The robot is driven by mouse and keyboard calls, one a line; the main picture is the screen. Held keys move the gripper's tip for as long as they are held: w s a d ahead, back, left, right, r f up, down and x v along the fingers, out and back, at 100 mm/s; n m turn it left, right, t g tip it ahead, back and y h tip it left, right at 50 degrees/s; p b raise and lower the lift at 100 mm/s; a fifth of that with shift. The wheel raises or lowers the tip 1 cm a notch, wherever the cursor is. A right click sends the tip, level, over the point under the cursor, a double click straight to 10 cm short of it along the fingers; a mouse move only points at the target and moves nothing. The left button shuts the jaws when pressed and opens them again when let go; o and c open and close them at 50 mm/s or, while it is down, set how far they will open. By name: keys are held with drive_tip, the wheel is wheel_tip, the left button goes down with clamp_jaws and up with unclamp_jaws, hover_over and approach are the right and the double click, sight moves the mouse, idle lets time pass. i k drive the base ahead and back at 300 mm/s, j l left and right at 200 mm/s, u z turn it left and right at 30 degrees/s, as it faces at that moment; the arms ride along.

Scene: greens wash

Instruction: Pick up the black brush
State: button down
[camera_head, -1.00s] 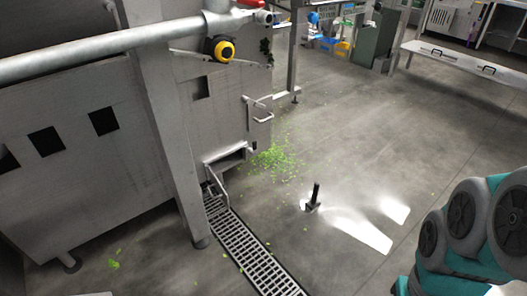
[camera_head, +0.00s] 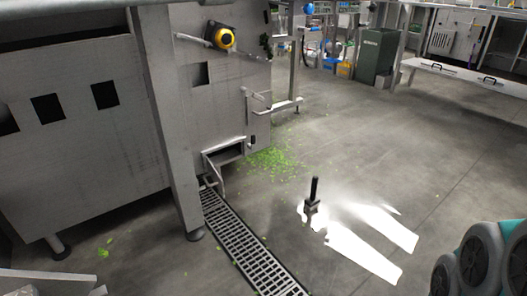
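A black brush (camera_head: 314,190) stands upright on the grey floor near the middle of the camera_head view, its dark handle pointing up. Its lower end is small in the picture, and its details are hard to make out. Nothing touches it. My gripper is not in view. Part of my own arm, teal and dark grey, shows at the lower right corner, apart from the brush.
A steel machine (camera_head: 100,130) fills the left side, with a floor drain grate (camera_head: 245,245) beside it. Green leaf scraps (camera_head: 275,160) lie behind the brush. A low white bench (camera_head: 470,76) stands at the back right. The floor around the brush is open.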

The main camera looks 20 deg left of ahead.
sight(312, 203)
drive_tip(key=i+j+u, duration=0.15)
drive_tip(key=i, duration=1.05)
drive_tip(key=l, duration=0.1)
